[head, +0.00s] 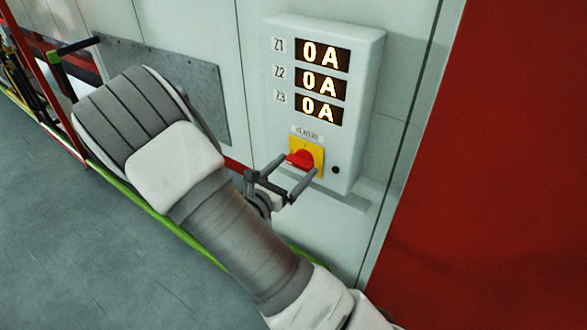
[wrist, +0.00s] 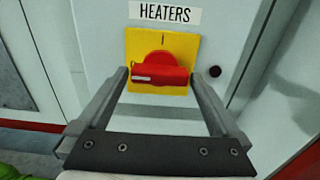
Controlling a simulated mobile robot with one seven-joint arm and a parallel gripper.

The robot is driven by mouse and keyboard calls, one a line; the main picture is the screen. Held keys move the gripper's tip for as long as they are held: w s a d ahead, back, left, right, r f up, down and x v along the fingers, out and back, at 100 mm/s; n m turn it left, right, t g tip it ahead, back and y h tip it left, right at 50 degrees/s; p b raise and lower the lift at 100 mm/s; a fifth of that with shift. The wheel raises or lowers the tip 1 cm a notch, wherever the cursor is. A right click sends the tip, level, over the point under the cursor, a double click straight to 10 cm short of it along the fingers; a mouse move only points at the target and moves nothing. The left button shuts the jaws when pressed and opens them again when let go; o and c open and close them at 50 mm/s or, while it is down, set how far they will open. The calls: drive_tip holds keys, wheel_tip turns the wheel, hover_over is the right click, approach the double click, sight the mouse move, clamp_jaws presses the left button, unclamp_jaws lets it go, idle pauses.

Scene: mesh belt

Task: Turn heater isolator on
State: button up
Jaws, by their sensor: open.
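The heater isolator is a red rotary handle (head: 301,159) on a yellow square plate (head: 318,158), low on a pale wall-mounted box (head: 352,85). The wrist view shows the red handle (wrist: 160,74) lying level, with a white mark at its left end, under a HEATERS label (wrist: 165,13). A dark tick sits at the top of the yellow plate (wrist: 184,46). My gripper (head: 288,168) is open in front of the handle, with a finger towards each side of it. In the wrist view my gripper (wrist: 158,76) has space between each finger and the handle; contact is not visible.
Three displays (head: 322,82), labelled Z1, Z2 and Z3, each read 0 A. A small black round button or hole (head: 335,170) is right of the plate. A red panel (head: 500,170) stands at right. A green-edged rail (head: 130,192) runs along the floor at left.

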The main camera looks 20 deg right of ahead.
drive_tip(key=c, duration=1.1)
drive_tip(key=shift+o, duration=0.2)
